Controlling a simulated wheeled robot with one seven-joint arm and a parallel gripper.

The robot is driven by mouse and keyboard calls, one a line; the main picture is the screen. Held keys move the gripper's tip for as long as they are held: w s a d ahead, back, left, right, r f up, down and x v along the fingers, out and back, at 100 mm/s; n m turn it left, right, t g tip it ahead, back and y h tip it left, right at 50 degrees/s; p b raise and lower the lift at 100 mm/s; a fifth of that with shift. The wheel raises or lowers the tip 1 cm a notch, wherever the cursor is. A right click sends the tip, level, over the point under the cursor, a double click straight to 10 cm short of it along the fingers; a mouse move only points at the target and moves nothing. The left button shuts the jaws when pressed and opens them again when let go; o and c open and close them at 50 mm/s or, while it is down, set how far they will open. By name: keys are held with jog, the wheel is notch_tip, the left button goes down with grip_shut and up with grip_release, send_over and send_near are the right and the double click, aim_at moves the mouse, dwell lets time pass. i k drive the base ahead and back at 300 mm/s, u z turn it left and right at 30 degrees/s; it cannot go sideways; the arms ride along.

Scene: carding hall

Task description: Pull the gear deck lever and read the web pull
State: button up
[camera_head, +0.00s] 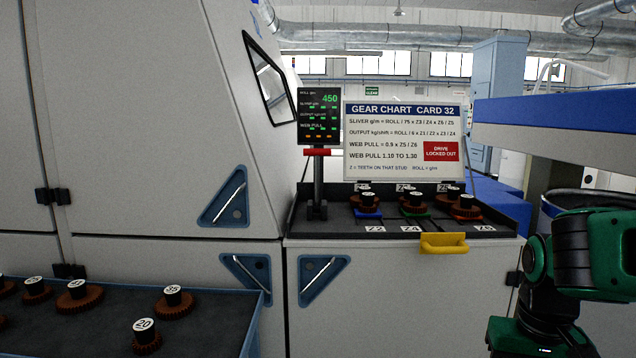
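The gear deck (312,222) is a dark tray on the grey cabinet, holding several brown gears with black hubs. Its front gears sit over blue, green and red bases. A grey upright lever (318,182) with a red crossbar stands at the deck's left end. A yellow handle (444,243) projects from the deck's front edge. The display (319,117) reads ROLL 450; its sliver, output and WEB PULL rows show only dashes. The chart (402,140) gives web pull 1.10 to 1.30. My green and black arm is at the lower right; my gripper's fingers are out of view.
A blue-edged tray (222,335) at lower left holds loose numbered gears, including 20 (146,340) and 35 (172,302). A red sign (441,151) on the chart says DRIVE LOCKED OUT. The large grey machine housing (140,120) fills the left side.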

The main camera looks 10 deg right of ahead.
aim_at(316, 152)
jog(key=z, duration=0.2)
jog(key=i, duration=0.7)
jog(key=z, duration=0.75)
